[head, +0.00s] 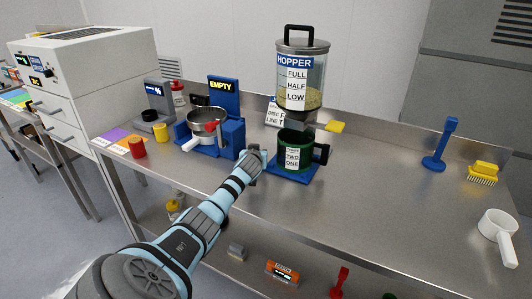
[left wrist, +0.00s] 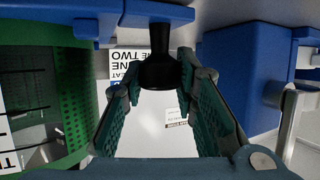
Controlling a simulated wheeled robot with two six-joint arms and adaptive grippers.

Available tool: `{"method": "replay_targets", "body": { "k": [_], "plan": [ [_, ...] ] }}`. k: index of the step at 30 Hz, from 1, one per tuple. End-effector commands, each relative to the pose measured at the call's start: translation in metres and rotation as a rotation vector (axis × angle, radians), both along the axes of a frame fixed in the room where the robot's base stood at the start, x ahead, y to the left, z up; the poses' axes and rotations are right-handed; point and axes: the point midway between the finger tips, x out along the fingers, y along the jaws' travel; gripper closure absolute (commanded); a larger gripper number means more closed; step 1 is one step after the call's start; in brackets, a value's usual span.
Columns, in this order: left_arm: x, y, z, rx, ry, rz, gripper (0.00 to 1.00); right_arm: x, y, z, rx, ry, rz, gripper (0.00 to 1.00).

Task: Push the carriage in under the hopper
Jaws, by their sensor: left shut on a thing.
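The hopper (head: 303,75), a clear canister marked FULL, HALF and LOW with a black top handle, stands toward the back with yellowish material low inside. Below its spout is a blue carriage (head: 291,173) bearing a green cup (head: 283,150) labelled TWO and ONE, with a black handle on its right. My left gripper (head: 256,164) is at the carriage's left side. In the left wrist view its fingers (left wrist: 163,85) are around a black knob (left wrist: 160,66) joined to a blue part. The green cup (left wrist: 72,100) is beside them at left. My right gripper is not in view.
Left of my gripper stands a blue stand with a metal bowl (head: 203,121) and an EMPTY sign (head: 221,86). Red (head: 138,147) and yellow cups stand farther left. A blue upright tool (head: 440,145), yellow brush (head: 484,171) and white scoop (head: 497,229) lie right. The bench's front middle is clear.

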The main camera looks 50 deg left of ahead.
Motion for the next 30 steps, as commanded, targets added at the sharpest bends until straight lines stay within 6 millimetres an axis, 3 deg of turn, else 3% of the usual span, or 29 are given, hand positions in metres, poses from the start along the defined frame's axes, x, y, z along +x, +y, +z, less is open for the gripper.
{"method": "replay_targets", "body": {
  "k": [10,11,14,25,30],
  "plan": [
    [0.002,0.001,0.005,0.004,-0.008,-0.001,1.0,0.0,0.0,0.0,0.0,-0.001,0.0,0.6],
    [0.002,0.001,0.005,0.004,-0.008,-0.001,0.69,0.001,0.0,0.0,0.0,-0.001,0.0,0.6],
    [0.002,0.001,0.004,0.004,-0.006,-0.001,0.53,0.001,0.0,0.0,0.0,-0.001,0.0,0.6],
    [-0.001,-0.001,0.004,0.004,-0.003,0.0,0.53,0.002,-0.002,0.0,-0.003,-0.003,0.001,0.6],
    [-0.015,-0.014,0.012,0.006,-0.002,-0.002,0.53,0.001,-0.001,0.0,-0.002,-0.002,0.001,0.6]
  ]
}}
